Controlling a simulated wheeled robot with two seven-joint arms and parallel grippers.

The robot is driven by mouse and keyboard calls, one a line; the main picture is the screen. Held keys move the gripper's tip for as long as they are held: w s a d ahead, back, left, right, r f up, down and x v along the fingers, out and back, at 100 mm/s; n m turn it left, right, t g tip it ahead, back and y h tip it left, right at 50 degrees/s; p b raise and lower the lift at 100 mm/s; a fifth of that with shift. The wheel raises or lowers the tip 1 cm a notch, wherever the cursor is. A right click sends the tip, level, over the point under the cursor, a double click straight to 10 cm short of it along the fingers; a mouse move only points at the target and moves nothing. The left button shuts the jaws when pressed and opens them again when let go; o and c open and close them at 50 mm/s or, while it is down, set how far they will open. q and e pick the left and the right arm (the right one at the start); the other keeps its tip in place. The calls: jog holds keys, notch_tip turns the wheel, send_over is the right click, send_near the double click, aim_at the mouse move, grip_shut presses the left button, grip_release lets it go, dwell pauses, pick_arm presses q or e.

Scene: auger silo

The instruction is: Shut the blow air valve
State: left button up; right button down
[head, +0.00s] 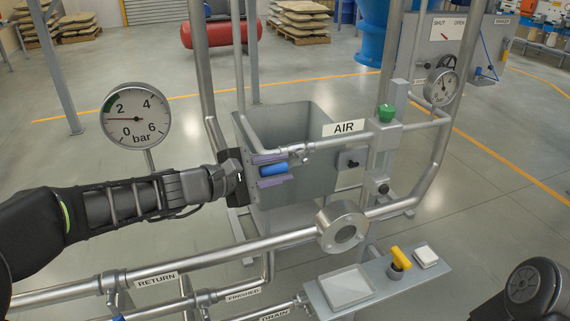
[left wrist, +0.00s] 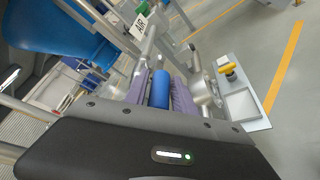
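The AIR label (head: 344,128) marks a grey pipe with a small valve body (head: 300,155) at its left end. A blue handle (head: 273,169) lies just left of and below this valve body; its join to the valve is hard to make out. My left gripper (head: 273,170) reaches in from the left, with a purple finger along each side of the handle. In the left wrist view the blue handle (left wrist: 160,90) lies lengthwise between the fingers, and they appear to be against it. My right gripper is out of view.
A grey open bin (head: 325,180) stands behind the handle. A large pressure gauge (head: 136,117) is at left, above my forearm. A thick pipe with a flange (head: 343,227) runs below. A green knob (head: 386,112) and a yellow valve handle (head: 400,257) are to the right.

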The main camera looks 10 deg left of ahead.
pick_arm(q)
jog(key=shift+x, duration=1)
jog(key=shift+c, duration=0.2)
grip_shut()
dwell(0.5)
